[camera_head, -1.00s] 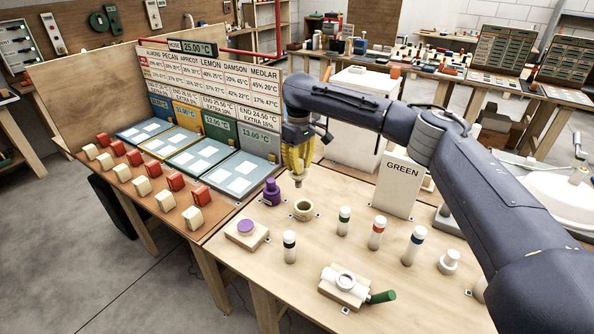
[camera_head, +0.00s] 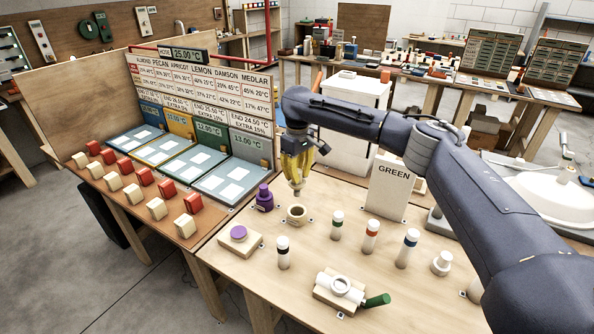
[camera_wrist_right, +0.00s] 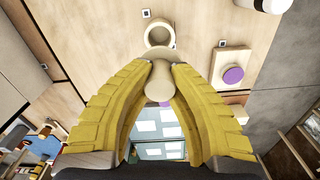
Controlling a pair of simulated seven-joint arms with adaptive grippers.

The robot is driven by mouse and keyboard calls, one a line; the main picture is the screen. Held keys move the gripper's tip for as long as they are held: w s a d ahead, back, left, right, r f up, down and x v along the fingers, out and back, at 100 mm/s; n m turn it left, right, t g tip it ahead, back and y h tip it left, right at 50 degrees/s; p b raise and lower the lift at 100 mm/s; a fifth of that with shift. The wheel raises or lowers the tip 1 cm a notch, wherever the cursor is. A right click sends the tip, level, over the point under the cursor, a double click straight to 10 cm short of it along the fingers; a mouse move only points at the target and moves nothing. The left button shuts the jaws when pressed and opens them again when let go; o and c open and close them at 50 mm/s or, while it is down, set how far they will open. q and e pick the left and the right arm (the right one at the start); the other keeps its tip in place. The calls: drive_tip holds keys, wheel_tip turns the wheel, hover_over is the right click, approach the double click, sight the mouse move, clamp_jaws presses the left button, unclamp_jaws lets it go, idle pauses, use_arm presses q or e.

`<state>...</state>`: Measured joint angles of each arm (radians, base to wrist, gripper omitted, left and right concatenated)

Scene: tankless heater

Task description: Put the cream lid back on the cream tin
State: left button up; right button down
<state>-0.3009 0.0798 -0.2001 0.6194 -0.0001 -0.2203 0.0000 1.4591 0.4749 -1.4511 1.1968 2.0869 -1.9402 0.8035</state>
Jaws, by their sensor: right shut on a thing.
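The cream tin (camera_head: 297,214) stands open and upright on the wooden table, its round mouth facing up. It also shows in the right wrist view (camera_wrist_right: 159,34). My right gripper (camera_head: 297,180), with yellow ribbed fingers, points down just above the tin. Its fingers are shut on the cream lid (camera_wrist_right: 150,53), held at the fingertips, with a gap between lid and tin. In the head view the lid is small and mostly hidden by the fingers. My left gripper is not in view.
A purple bottle (camera_head: 264,198) stands close left of the tin. A block with a purple disc (camera_head: 239,235) is nearer the front left. Several capped white cylinders (camera_head: 337,224) stand to the right. A white GREEN box (camera_head: 389,190) stands behind them. A valve-like piece with a green handle (camera_head: 340,289) lies in front.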

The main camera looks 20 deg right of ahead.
sight(297, 190)
drive_tip(key=shift+f, duration=1.55)
drive_tip(key=shift+f, duration=0.2)
drive_tip(key=shift+f, duration=1.45)
drive_tip(key=shift+f, duration=2.3)
idle(2.5)
